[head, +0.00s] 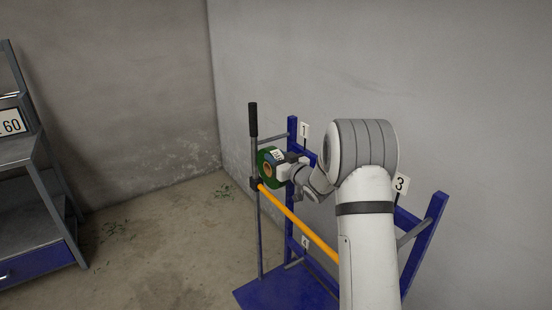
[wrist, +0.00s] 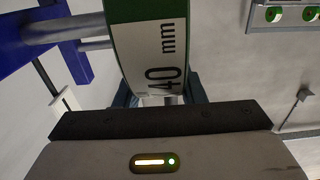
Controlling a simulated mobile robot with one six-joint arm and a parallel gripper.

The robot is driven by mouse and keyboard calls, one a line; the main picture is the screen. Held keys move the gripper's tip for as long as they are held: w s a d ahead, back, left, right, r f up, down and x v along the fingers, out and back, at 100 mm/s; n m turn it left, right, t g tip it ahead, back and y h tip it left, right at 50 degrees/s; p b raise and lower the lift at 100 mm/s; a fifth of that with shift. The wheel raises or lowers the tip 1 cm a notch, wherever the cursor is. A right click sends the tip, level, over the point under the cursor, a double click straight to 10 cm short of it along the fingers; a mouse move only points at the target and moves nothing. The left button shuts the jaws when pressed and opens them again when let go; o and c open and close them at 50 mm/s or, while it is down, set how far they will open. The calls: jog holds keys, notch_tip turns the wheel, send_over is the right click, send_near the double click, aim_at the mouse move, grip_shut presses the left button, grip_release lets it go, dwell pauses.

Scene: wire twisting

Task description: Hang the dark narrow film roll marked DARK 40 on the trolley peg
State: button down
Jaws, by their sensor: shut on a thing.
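My gripper (head: 284,167) is shut on a dark green film roll (head: 264,169) with a brown core, at the far left end of the blue trolley (head: 437,225). In the wrist view the roll's white label (wrist: 160,55) reads "40 mm"; the rest of the label is out of view. A grey peg (wrist: 62,27) reaches from the trolley's blue frame toward the roll in the wrist view. In the head view the roll is just below the peg by tag 1 (head: 304,131). I cannot tell whether the peg enters the core.
An orange bar (head: 300,221) and an upright rod with a black grip (head: 253,120) stand close to the roll. Tags 3 (head: 400,184) and 4 (head: 305,243) mark other places on the trolley. A grey shelf (head: 40,190) stands at the left. The floor between is clear.

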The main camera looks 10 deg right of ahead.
jog(key=w+d+p, duration=0.1)
jog(key=w+d, duration=0.2)
jog(key=d, duration=0.3)
jog(key=shift+d, duration=0.35)
dwell(2.0)
jog(key=c, duration=0.8)
grip_release()
jog(key=shift+c, duration=0.2)
notch_tip(320, 180, up, 10)
jog(key=shift+p, duration=0.35)
